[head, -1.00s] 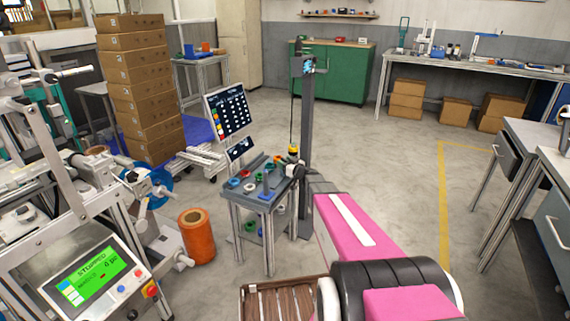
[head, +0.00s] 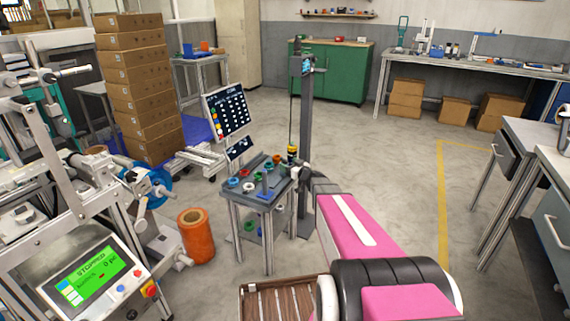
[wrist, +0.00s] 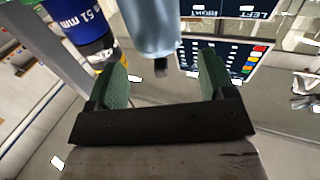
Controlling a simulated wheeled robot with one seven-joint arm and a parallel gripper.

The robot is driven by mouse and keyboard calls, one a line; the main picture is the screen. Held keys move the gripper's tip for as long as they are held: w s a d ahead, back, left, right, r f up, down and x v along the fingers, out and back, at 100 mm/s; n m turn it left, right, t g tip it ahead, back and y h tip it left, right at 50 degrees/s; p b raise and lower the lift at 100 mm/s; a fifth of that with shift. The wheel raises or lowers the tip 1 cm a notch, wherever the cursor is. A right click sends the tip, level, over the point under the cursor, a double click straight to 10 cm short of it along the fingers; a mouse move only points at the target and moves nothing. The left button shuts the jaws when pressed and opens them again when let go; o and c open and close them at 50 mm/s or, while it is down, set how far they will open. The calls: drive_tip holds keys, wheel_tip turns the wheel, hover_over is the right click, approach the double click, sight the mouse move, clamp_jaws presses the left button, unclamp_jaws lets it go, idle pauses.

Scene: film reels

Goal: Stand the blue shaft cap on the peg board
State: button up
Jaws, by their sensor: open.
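A small grey table (head: 236,197) stands in front of the tall post. Several small coloured pieces lie on its top, among them a blue ring-like one (head: 233,183). They are too small to tell which is the shaft cap or where the peg board begins. In the wrist view my gripper (wrist: 162,60) has two green fingers spread wide. A light blue cylinder with a dark tip (wrist: 150,30) shows between and beyond the fingers; I cannot tell whether it touches them. In the head view my gripper is hard to make out beside the table.
A blue "51 mm" cylinder (wrist: 75,20) is close to the left finger. A grey post (head: 306,120) rises behind the table, with a display board (head: 228,112) to its left. An orange roll (head: 196,236) stands on the floor to the left. Open floor lies right of my pink arm.

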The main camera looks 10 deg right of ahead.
drive_tip(key=v, duration=0.8)
drive_tip(key=s+a+f+g, duration=0.2)
drive_tip(key=s+a+g, duration=0.4)
drive_tip(key=s, duration=0.2)
drive_tip(key=s+a+f+g, duration=0.3)
drive_tip(key=s+a+g, duration=0.25)
drive_tip(key=s, duration=0.25)
drive_tip(key=s+d+m+g+h, duration=0.4)
drive_tip(key=s+d+m+h, duration=0.1)
drive_tip(key=s+h, duration=0.4)
drive_tip(key=shift+s+m, duration=0.6)
drive_tip(key=shift+s, duration=0.4)
